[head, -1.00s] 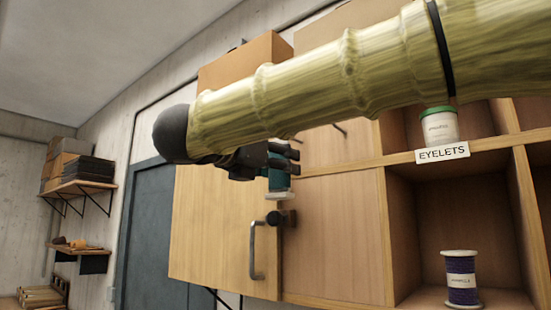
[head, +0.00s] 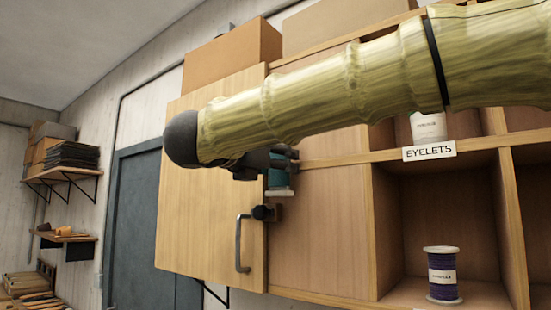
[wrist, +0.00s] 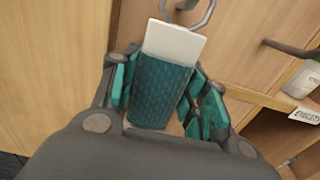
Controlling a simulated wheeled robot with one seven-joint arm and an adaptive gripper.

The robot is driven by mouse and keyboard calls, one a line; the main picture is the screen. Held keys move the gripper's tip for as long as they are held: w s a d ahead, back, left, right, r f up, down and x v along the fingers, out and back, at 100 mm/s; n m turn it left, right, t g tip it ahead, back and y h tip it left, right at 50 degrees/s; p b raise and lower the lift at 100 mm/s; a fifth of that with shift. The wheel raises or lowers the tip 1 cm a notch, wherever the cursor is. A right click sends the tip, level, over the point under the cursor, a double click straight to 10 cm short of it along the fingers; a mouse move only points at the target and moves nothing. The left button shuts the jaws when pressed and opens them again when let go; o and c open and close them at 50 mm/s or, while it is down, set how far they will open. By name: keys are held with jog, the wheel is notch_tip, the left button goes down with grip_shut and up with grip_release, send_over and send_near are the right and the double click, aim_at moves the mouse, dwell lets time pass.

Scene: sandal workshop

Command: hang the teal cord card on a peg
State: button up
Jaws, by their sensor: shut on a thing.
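The teal cord card (wrist: 160,90) has a textured teal body and a white end (wrist: 172,42). My gripper (wrist: 162,95) is shut on its teal part, with the white end sticking out beyond the fingers. In the head view the card (head: 280,180) shows below my gripper (head: 262,163), white end down, in front of the cabinet; my arm hides part of the gripper. A grey peg-like bar (wrist: 290,47) shows at the right in the wrist view. A curved metal loop (wrist: 208,12) shows beyond the white end; I cannot tell whether they touch.
A wooden cabinet door (head: 205,225) with a metal handle (head: 239,245) stands left of open cubbies. A purple spool (head: 442,275) sits in a cubby below the EYELETS label (head: 429,152) and a white jar (head: 428,126). Cardboard boxes (head: 230,55) stand on top.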

jog(key=shift+w+d+f+b, duration=0.3)
jog(key=shift+w+f+b, duration=0.15)
jog(key=shift+b, duration=0.45)
jog(key=shift+d+b, duration=0.1)
jog(key=shift+b, duration=0.4)
jog(key=o, duration=1.1)
